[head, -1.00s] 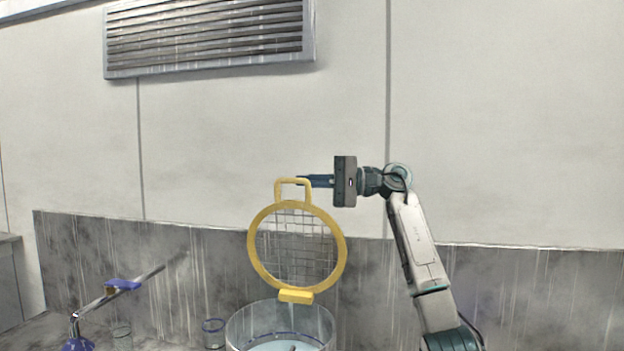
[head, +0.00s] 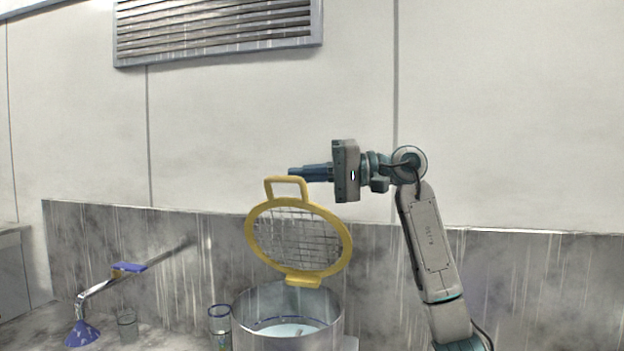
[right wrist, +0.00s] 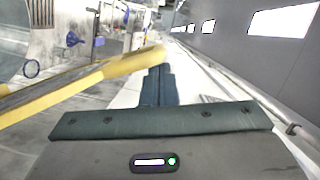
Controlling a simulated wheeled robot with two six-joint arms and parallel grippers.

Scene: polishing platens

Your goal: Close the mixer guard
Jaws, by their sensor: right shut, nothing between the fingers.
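The mixer guard (head: 346,240) is a round yellow ring with wire mesh and a yellow loop handle (head: 285,180) on top. It stands raised and tilted above the open metal mixer bowl (head: 243,318), joined near the rim by a yellow hinge block (head: 304,281). My right gripper (head: 291,172) is shut and empty, with its fingers at the top of the handle; I cannot tell whether they touch. In the right wrist view, yellow guard parts (right wrist: 120,65) cross in front of the shut fingers (right wrist: 157,78). My left gripper is out of view.
A tap-like metal arm with a blue lever (head: 130,267) and blue base stands at the left. Two small glass vessels (head: 127,326) (head: 219,325) stand left of the bowl. A grey backsplash (head: 540,280) runs behind; the air above is clear.

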